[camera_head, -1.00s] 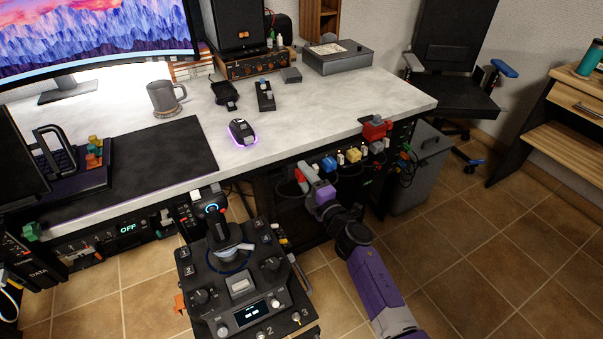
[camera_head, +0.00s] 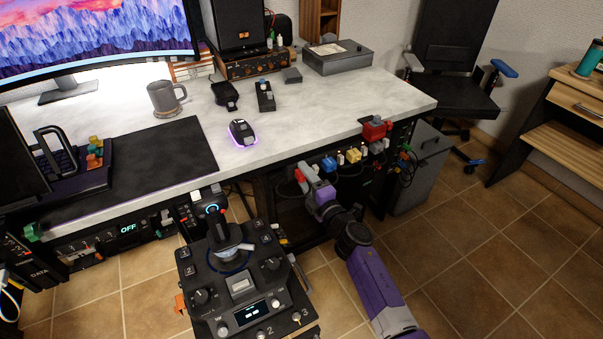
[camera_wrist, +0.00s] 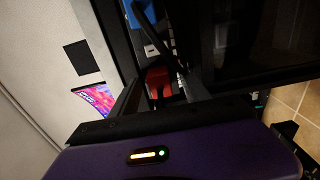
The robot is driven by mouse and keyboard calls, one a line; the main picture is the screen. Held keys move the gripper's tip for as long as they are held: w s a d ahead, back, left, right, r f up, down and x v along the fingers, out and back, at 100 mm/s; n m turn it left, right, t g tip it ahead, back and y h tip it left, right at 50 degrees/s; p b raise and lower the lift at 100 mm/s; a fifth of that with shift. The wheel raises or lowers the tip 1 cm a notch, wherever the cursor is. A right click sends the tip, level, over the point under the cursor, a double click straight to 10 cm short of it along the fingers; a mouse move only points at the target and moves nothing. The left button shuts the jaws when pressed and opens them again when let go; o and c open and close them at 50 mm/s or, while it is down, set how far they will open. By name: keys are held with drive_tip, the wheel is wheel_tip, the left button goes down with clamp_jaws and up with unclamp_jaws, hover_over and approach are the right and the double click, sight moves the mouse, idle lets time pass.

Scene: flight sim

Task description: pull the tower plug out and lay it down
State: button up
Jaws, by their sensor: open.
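A red plug (camera_wrist: 158,80) shows in the wrist view between the two dark fingers of my open gripper (camera_wrist: 161,94). A little red also shows beside my gripper (camera_head: 307,178) in the head view, under the desk's front edge. I cannot tell whether the fingers touch the red plug. No label marks the tower plug, and the dark housing around the red plug is mostly in shadow. A blue block (camera_wrist: 139,12) and a small white piece (camera_wrist: 151,51) lie farther up in the wrist view, with a dark cable beside them.
A row of blue (camera_head: 329,164), yellow (camera_head: 353,155) and other coloured connectors runs along the desk (camera_head: 300,110) edge, right of my gripper. A red block (camera_head: 376,129) sits at the desk's right corner. A joystick panel (camera_head: 240,285) stands left of my arm. Tiled floor at right is open.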

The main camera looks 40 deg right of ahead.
clamp_jaws()
idle(1.3)
drive_tip(key=shift+s, duration=0.15)
drive_tip(key=shift+p+v, duration=0.6)
drive_tip(key=shift+v, duration=2.15)
drive_tip(key=shift+s+a, duration=0.1)
approach(305, 178)
drive_tip(key=shift+v, duration=2.9)
